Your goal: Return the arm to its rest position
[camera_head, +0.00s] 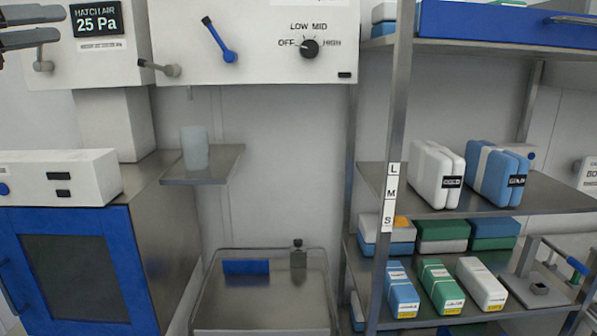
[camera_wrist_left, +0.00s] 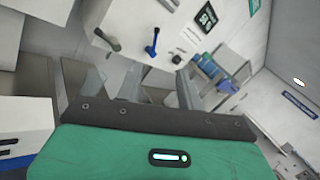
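My left gripper (camera_head: 61,24) shows at the top left corner of the head view, its two dark fingers pointing right, in front of the wall panel. The fingers are apart with nothing between them. In the left wrist view my left gripper (camera_wrist_left: 138,88) also shows two spread, empty fingers beyond its green and dark body. The rest of my left arm is outside the head view. My right arm and gripper are not in view.
A wall panel with a dial (camera_head: 309,47) and a blue lever (camera_head: 229,56) is near. A small shelf (camera_head: 215,170) holds a translucent cup (camera_head: 194,147). A steel cart (camera_head: 262,318) stands below. A rack (camera_head: 550,190) with several packs is at right; a blue-doored cabinet (camera_head: 125,270) is at left.

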